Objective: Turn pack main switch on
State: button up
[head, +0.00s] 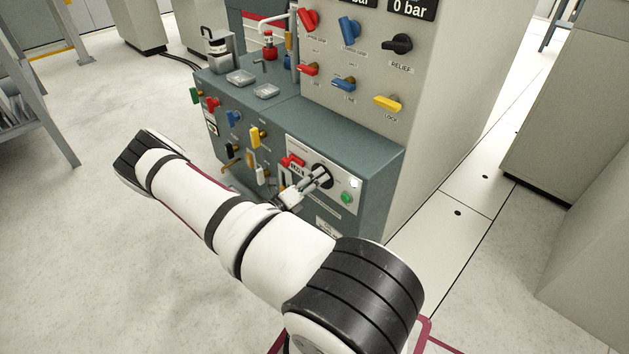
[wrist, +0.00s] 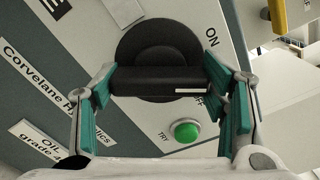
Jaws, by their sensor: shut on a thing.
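The pack main switch is a black rotary knob (wrist: 158,40) with a bar handle, on a light panel (head: 350,182) of the teal cabinet. It also shows in the head view as a dark disc (head: 327,171), partly covered by my fingers. In the wrist view the bar lies level across the picture, its white mark at the right end, beside the partly hidden OFF label (wrist: 213,103). The ON label (wrist: 212,38) is above that. My gripper (wrist: 163,80) is shut on the bar, one finger at each end; it also shows in the head view (head: 318,179).
A green button (wrist: 187,130) marked TRY sits close to the switch. Several coloured valve handles, such as the yellow one (head: 388,103), stick out from the cabinet and upper panel. Open floor (head: 90,250) lies left.

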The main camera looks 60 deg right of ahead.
jog(key=n, duration=0.5)
jog(key=shift+n, duration=0.7)
jog(key=o, duration=1.2)
jog(key=shift+c, duration=0.2)
jog(key=shift+a, duration=0.15)
jog(key=v, duration=1.1)
jog(key=shift+w+a, duration=0.2)
jog(key=shift+a, duration=0.2)
